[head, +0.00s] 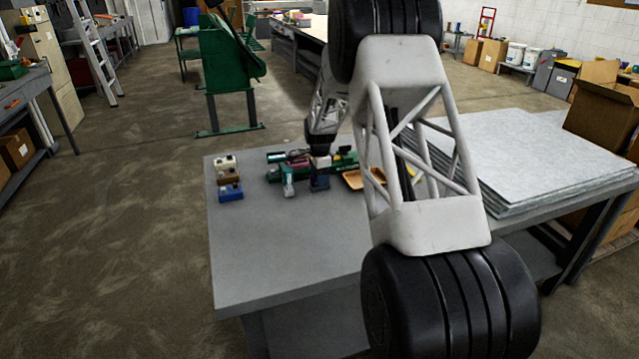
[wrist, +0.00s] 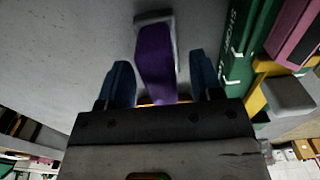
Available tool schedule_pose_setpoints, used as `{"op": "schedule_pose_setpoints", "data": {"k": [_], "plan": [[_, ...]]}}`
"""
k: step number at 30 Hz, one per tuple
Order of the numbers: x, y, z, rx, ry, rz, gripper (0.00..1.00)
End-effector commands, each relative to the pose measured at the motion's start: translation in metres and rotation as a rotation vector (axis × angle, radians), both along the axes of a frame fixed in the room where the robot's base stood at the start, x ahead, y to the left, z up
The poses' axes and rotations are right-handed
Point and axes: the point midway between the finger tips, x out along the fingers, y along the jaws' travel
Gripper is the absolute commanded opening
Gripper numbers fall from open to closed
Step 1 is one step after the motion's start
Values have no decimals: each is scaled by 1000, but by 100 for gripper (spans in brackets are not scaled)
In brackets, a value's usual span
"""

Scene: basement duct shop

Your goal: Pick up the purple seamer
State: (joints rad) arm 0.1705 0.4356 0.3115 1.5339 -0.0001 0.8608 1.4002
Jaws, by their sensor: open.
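The purple seamer (wrist: 155,62), with a pale grey edge at its far end, shows in the wrist view on the grey table top. It stands between the two blue fingers of my gripper (wrist: 158,80), with a gap on each side. The gripper is open and holds nothing. The seamer's near end is hidden behind the gripper body. In the head view my gripper (head: 320,184) is low over the table, and I cannot make out the seamer there.
A green case (wrist: 238,50) with a pink block (wrist: 294,32) lies close to the right finger. A teal and white tool (head: 288,181) stands left of the gripper; small blocks (head: 229,178) lie farther left. Sheet metal (head: 540,150) is stacked right. The table's front (head: 285,250) is clear.

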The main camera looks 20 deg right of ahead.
Motion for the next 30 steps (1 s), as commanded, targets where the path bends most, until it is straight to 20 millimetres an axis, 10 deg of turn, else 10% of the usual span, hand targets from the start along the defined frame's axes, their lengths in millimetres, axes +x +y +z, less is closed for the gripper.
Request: {"op": "schedule_pose_setpoints", "data": {"k": [8,20,30], "plan": [[0,0,0,0,0,0,60],[0,0,0,0,0,0,1],[0,0,3,0,-1,0,0]]}}
